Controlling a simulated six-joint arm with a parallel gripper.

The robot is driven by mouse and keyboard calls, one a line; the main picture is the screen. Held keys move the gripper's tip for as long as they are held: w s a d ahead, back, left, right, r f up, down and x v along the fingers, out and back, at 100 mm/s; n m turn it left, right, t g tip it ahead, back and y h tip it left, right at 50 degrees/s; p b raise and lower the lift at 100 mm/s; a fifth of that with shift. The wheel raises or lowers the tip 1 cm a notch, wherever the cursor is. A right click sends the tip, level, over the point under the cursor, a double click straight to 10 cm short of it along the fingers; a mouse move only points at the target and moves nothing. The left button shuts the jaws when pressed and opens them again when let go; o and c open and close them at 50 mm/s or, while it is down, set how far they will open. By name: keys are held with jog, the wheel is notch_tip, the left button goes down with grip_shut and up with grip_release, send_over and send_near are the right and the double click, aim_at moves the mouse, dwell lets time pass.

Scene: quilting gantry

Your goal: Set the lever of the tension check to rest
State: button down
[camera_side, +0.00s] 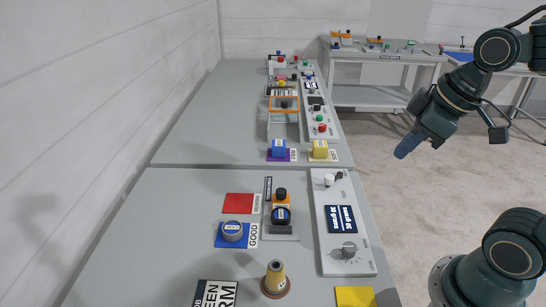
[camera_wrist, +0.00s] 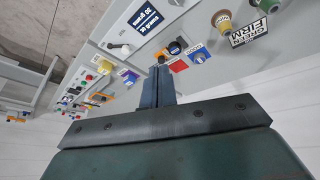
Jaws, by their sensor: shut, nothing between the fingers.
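A grey-white panel (camera_side: 332,262) stands on the near bench, with a dark display (camera_side: 341,219) that reads in grams. At its far end is a small white knob with a dark part beside it (camera_side: 329,180), which looks like a lever; its label and exact setting are too small to read. The white knob also shows in the wrist view (camera_wrist: 124,50). A grey dial (camera_side: 349,249) is at the near end. My gripper (camera_side: 403,152) is shut and empty, in the air to the right of the bench, apart from the panel. Its fingers show in the wrist view (camera_wrist: 160,75).
A yellow square (camera_side: 355,297) lies at front. Blue (camera_side: 279,148) and yellow (camera_side: 320,149) blocks stand farther back.

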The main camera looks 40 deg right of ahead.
aim_at(333, 177)
jog(key=w+d+f+n+y, duration=0.2)
jog(key=w+d+f+n, duration=0.3)
jog(key=d+f+n, duration=0.2)
jog(key=w+d+f+n+y, duration=0.3)
jog(key=w+d+f+n, duration=0.2)
jog(key=d+f, duration=0.6)
jog(key=shift+w+d+f+n+t, duration=0.2)
jog(key=shift+w+n+t, duration=0.1)
jog(key=shift+n, duration=1)
jog(key=x, duration=0.9)
jog(key=shift+w+a+f, duration=0.1)
jog(key=shift+a+f, duration=0.1)
jog(key=shift+f, duration=0.05)
jog(key=shift+w+a+f, duration=0.1)
jog(key=shift+w+f, duration=0.05)
jog(key=shift+w, duration=0.9)
jog(key=shift+w+a, duration=0.1)
jog(key=shift+w, duration=0.95)
